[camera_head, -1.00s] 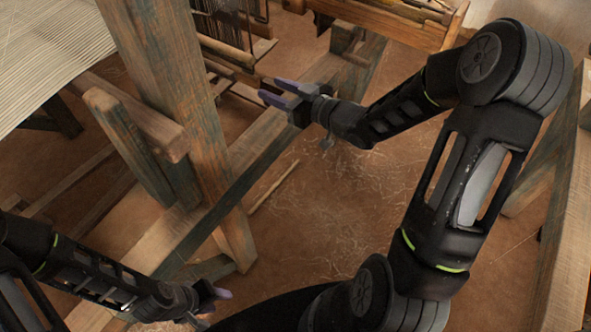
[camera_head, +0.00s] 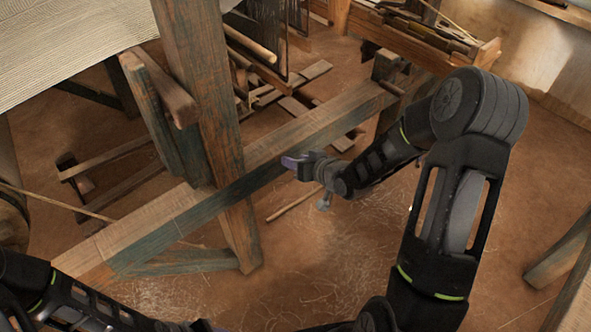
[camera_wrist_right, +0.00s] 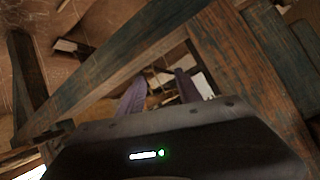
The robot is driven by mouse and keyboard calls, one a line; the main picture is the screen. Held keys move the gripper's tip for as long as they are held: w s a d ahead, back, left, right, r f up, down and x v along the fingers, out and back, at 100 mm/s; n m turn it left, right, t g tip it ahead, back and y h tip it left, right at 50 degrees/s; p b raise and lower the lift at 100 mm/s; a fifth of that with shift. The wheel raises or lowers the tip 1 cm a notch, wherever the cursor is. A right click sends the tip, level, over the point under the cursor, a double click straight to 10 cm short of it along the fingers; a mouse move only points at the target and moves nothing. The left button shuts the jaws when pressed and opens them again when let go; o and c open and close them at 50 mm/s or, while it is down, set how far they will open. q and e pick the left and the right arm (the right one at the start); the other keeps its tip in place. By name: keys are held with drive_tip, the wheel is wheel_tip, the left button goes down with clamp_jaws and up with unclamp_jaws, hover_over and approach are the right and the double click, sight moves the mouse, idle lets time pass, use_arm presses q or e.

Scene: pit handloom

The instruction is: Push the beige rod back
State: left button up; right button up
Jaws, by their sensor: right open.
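A short beige rod (camera_head: 250,43) slants out from the loom behind the thick upright post, in the head view. My right gripper (camera_head: 289,160) is below and to the right of it in that view, in front of the long low beam, apart from the rod. In the right wrist view its two purple fingers (camera_wrist_right: 160,92) are spread, with nothing seen held between them. My left arm enters at the lower left of the head view. Its gripper (camera_head: 200,326) is cut by the bottom edge, so its fingers cannot be made out.
The thick wooden post (camera_head: 203,95) and the long low beam (camera_head: 165,212) stand between me and the loom's inside. A thin stick (camera_head: 294,203) lies on the floor. A wooden tray (camera_head: 425,35) with tools is at the back. The straw-strewn floor (camera_head: 330,265) is open.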

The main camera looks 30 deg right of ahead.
sight(273, 59)
drive_tip(key=shift+s+f, duration=0.1)
drive_tip(key=shift+f, duration=0.15)
drive_tip(key=shift+a, duration=0.1)
drive_tip(key=w+r+n+t+y+b, duration=0.1)
drive_tip(key=w+r+t, duration=0.1)
drive_tip(key=r, duration=0.6)
drive_tip(key=w+r+t+y+b, duration=0.1)
drive_tip(key=w+r, duration=0.3)
drive_tip(key=r, duration=0.5)
drive_tip(key=w+r+n+t+b, duration=0.1)
drive_tip(key=w+r+t, duration=0.1)
drive_tip(key=r, duration=0.7)
drive_tip(key=shift+w+n+t+y+b, duration=0.3)
drive_tip(key=shift+w+t+y, duration=0.1)
drive_tip(key=shift+w, duration=0.15)
